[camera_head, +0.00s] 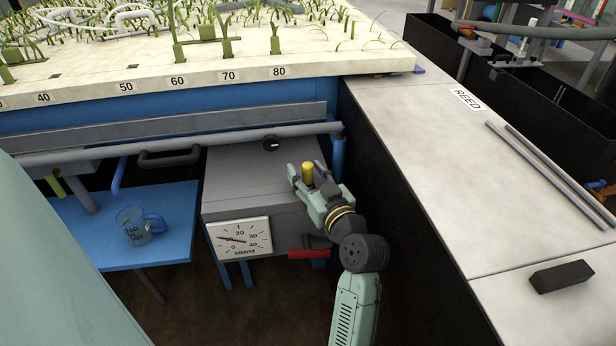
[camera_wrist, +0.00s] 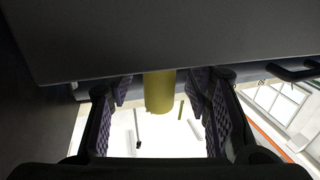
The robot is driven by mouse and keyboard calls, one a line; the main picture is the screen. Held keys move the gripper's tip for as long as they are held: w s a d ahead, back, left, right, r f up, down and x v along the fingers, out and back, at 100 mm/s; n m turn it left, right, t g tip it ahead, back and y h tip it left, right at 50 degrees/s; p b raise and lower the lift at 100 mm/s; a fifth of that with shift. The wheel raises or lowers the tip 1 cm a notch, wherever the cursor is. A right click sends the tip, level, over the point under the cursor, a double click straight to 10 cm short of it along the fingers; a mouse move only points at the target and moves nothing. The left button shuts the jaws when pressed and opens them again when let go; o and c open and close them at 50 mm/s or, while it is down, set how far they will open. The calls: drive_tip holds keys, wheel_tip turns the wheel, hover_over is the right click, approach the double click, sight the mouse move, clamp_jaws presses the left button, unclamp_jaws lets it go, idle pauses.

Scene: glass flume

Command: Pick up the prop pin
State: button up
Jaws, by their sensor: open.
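A yellow cylinder, which looks like the prop pin (camera_head: 307,173), stands upright at the right part of the grey box's top. My gripper (camera_head: 308,176) is at the cylinder with its fingers apart on either side. In the wrist view the yellow cylinder (camera_wrist: 159,92) shows between the two purple-padded fingers of my gripper (camera_wrist: 160,97). Gaps show on both sides, so the pads do not appear to touch it. The foot of the cylinder is hidden.
The grey box (camera_head: 245,180) carries a dial gauge (camera_head: 240,238); a red handle (camera_head: 309,254) shows below my gripper. A grey pipe (camera_head: 200,141) runs above the box. The dark flank of the pale counter (camera_head: 440,180) is close on the right. A jug (camera_head: 133,226) stands on a blue shelf (camera_head: 175,215) at left.

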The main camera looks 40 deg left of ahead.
drive_tip(key=shift+c, duration=0.4)
clamp_jaws()
